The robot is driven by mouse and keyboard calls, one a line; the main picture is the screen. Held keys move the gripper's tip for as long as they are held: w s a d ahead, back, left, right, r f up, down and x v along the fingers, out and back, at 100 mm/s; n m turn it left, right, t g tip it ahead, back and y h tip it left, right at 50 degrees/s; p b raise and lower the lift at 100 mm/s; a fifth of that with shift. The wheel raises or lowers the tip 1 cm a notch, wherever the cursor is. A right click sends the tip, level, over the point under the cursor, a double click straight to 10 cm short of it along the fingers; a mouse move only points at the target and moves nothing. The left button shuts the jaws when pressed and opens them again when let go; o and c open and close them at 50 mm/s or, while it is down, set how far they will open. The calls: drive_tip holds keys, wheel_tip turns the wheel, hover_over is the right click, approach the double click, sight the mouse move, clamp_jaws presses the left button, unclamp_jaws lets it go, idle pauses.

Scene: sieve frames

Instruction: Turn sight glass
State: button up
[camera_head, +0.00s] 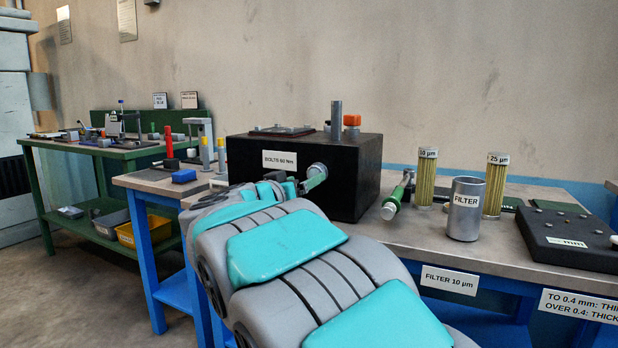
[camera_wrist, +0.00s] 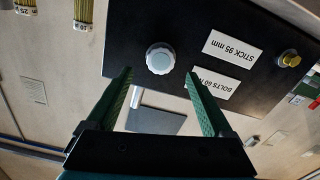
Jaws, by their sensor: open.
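A round, pale grey fitting with a ribbed rim, which looks like the sight glass (camera_head: 317,169), sits on the front face of a black box (camera_head: 355,158). It also shows in the wrist view (camera_wrist: 160,58), just beyond and between my fingertips. My gripper (camera_wrist: 160,75) is open and empty, its two green fingers apart on either side of the glass's line. In the head view my arm hides much of the gripper; one green finger shows just below the glass. I cannot tell the exact gap between fingertips and glass.
The box carries white labels (camera_wrist: 234,47) beside the glass and an orange-capped fitting (camera_head: 352,121) on top. A blue block (camera_head: 184,176) lies left.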

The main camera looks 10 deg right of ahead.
sight(314, 173)
drive_tip(key=shift+x, duration=2.7)
clamp_jaws()
